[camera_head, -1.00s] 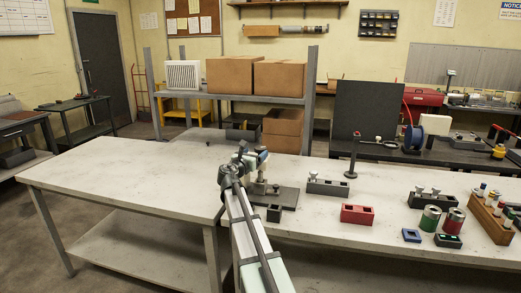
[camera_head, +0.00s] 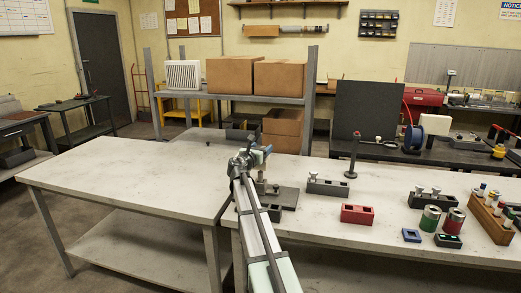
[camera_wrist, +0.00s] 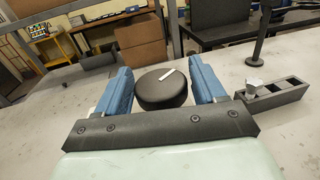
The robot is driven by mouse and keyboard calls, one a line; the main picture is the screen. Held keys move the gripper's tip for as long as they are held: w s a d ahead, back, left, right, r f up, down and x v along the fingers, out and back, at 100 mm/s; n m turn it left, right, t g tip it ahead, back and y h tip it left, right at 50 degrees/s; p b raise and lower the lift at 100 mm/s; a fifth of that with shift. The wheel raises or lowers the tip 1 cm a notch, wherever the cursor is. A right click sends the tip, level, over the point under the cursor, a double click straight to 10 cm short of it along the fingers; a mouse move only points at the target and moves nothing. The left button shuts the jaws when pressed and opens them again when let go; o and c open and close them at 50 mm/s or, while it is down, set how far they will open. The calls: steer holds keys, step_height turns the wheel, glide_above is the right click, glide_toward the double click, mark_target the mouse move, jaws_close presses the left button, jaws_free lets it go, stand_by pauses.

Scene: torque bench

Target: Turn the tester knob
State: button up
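The tester knob (camera_wrist: 162,93) is a round black disc with a white mark line on its top, which runs slanted in the wrist view. My gripper (camera_wrist: 160,68) has two blue fingers, spread open, one on each side of the knob. A gap shows between the knob and each finger, wider on the left than on the right. In the head view my gripper (camera_head: 257,154) is over the tester's grey base plate (camera_head: 284,197) and hides the knob.
A dark block with sockets (camera_head: 328,188) stands right of the tester; it also shows in the wrist view (camera_wrist: 274,97). A red block (camera_head: 357,214), a black post (camera_head: 353,158) and cylinders sit further right. The left table (camera_head: 120,178) is mostly bare.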

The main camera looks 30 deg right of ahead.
steer(key=c, duration=0.7)
steer(key=shift+w+g, duration=0.15)
steer(key=shift+g, duration=0.15)
steer(key=shift+m+g+h, duration=0.6)
steer(key=shift+m+g, duration=0.2)
steer(key=shift+m+g+h, duration=0.5)
steer(key=shift+m+g, duration=0.2)
steer(key=shift+g, duration=0.3)
steer(key=o, duration=1)
steer(key=shift+c, duration=0.2)
